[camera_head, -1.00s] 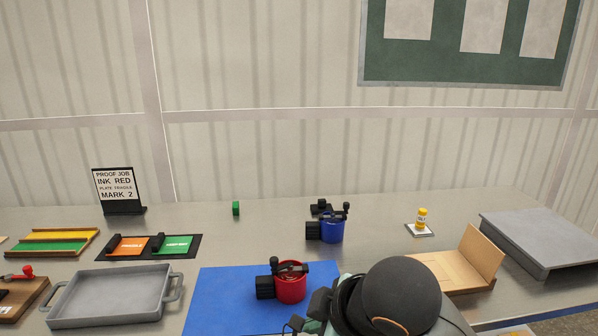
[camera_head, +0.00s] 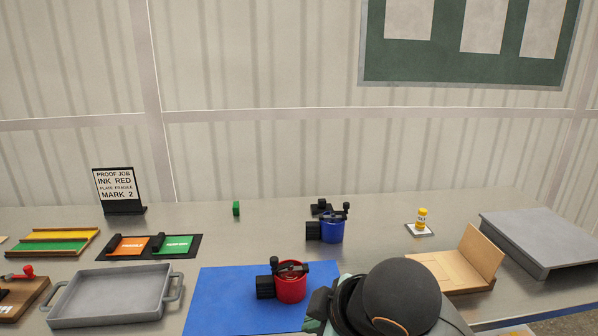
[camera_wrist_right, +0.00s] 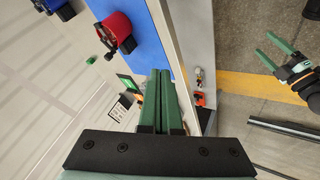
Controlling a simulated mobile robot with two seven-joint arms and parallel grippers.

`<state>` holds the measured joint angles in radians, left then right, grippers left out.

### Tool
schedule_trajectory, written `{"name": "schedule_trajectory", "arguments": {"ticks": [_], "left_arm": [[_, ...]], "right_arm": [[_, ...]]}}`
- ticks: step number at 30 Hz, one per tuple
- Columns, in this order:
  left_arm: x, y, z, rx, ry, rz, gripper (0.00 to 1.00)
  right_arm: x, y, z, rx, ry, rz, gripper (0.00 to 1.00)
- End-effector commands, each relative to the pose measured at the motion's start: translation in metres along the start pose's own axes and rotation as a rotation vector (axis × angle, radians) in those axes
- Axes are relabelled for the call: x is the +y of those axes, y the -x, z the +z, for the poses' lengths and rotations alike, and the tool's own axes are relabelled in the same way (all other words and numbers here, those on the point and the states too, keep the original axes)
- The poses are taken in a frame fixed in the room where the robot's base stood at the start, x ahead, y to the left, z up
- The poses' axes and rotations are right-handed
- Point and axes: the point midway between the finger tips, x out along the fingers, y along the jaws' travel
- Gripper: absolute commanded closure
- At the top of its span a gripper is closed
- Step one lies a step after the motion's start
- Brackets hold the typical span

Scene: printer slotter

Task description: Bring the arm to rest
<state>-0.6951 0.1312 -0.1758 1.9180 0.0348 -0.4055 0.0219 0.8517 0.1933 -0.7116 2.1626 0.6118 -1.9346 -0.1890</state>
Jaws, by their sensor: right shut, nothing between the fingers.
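My right arm (camera_head: 400,298) comes in at the bottom middle of the head view, in front of the table. Its fingertips are hidden in that view. In the right wrist view my right gripper (camera_wrist_right: 160,75) has its two green fingers pressed together, with nothing between them. My left gripper (camera_wrist_right: 272,50) shows at the right of the wrist view, over the floor, with its green fingers apart and empty. The red pot (camera_head: 290,284) with a black clamp-like part stands on the blue mat (camera_head: 225,300), left of my right arm and apart from it.
A blue pot (camera_head: 331,231) stands behind the mat. A grey tray (camera_head: 110,295) is at left, near orange and green cards (camera_head: 150,246). A wooden holder (camera_head: 455,268) and grey platform (camera_head: 545,238) are at right. A yellow bottle (camera_head: 422,217) and green block (camera_head: 236,208) stand farther back.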

Motion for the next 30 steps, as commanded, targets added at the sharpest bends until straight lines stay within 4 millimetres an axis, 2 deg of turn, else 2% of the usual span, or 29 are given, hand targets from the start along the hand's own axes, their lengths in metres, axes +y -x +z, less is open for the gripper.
{"name": "schedule_trajectory", "arguments": {"ticks": [1, 8, 11, 14, 17, 22, 26, 30], "left_arm": [[0.002, -0.003, -0.007, 0.019, -0.007, 0.003, 0.25], [0.002, -0.003, -0.008, 0.021, -0.012, 0.003, 0.25], [0.002, -0.003, -0.008, 0.022, -0.013, 0.003, 0.25], [0.002, -0.004, -0.008, 0.022, -0.014, 0.003, 0.25], [0.002, -0.004, -0.008, 0.023, -0.014, 0.004, 0.25], [0.002, -0.004, -0.008, 0.023, -0.015, 0.004, 0.25], [0.002, -0.004, -0.009, 0.023, -0.015, 0.004, 0.25], [0.002, -0.004, -0.009, 0.023, -0.015, 0.004, 0.25]], "right_arm": [[-0.006, -0.015, 0.004, 0.023, -0.054, -0.027, 1.00], [-0.019, -0.061, 0.016, 0.135, -0.280, -0.065, 1.00], [-0.027, -0.086, 0.030, 0.176, -0.403, -0.068, 1.00], [-0.037, -0.113, 0.052, 0.205, -0.540, -0.057, 1.00], [-0.052, -0.137, 0.082, 0.222, -0.666, -0.029, 1.00], [-0.088, -0.169, 0.145, 0.213, -0.847, 0.044, 1.00], [-0.126, -0.182, 0.200, 0.182, -0.949, 0.114, 1.00], [-0.174, -0.181, 0.257, 0.137, -1.018, 0.187, 1.00]]}}
